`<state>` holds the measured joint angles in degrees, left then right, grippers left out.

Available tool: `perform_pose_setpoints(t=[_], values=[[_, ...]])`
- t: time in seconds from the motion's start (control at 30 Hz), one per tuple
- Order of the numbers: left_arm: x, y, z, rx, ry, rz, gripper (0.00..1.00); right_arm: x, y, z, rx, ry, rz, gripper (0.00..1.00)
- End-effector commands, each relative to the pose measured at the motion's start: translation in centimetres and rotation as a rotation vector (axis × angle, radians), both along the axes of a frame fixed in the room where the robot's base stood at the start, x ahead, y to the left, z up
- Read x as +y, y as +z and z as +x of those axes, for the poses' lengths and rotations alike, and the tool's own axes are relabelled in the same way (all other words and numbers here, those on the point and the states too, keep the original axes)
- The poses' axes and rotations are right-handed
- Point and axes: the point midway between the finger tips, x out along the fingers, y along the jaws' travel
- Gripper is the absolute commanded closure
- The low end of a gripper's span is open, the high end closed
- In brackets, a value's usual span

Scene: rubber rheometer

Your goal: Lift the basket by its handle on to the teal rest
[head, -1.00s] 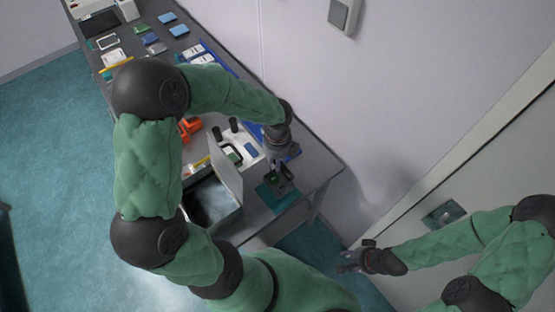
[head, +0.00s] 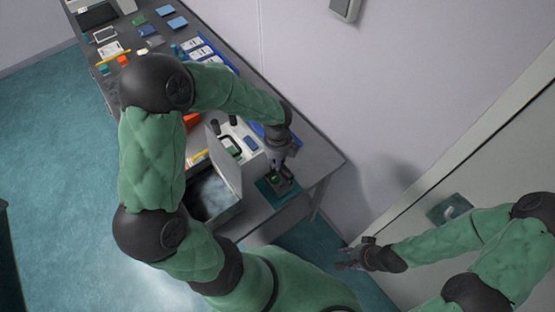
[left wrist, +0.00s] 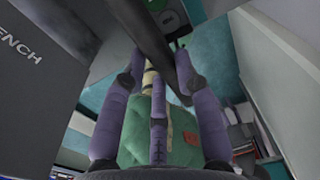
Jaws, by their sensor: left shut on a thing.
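The small dark basket (head: 285,182) with green inside is over the teal rest (head: 264,188) at the table's near right end in the head view. I cannot tell whether it touches the rest. My left gripper (head: 279,163) is right above it, pointing down, shut on its handle. In the left wrist view the dark handle bar (left wrist: 152,38) passes between the fingers of my left gripper (left wrist: 160,80); the basket's body is not clear there. My right gripper (head: 350,258) is empty and away from the table, its fingers apart.
An open grey box (head: 213,190) with a raised lid (head: 224,160) stands left of the rest. A white tray (head: 243,133) with dark and green items lies behind it. A blue strip and several small packets fill the table further back. A wall bounds the table's far side.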

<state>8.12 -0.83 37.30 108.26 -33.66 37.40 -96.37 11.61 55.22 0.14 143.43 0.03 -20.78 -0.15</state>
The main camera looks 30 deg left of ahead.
Motion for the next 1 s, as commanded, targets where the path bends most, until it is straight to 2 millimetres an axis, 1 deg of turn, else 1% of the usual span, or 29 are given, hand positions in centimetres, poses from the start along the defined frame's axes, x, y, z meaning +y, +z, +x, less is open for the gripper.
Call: perform_pose_setpoints(t=[1.0], values=[[0.02, -0.89, 0.04, -0.001, 0.0, 0.0, 1.0, 0.0, -0.64, 0.0, 0.0, 0.0, 0.0, 0.6]])
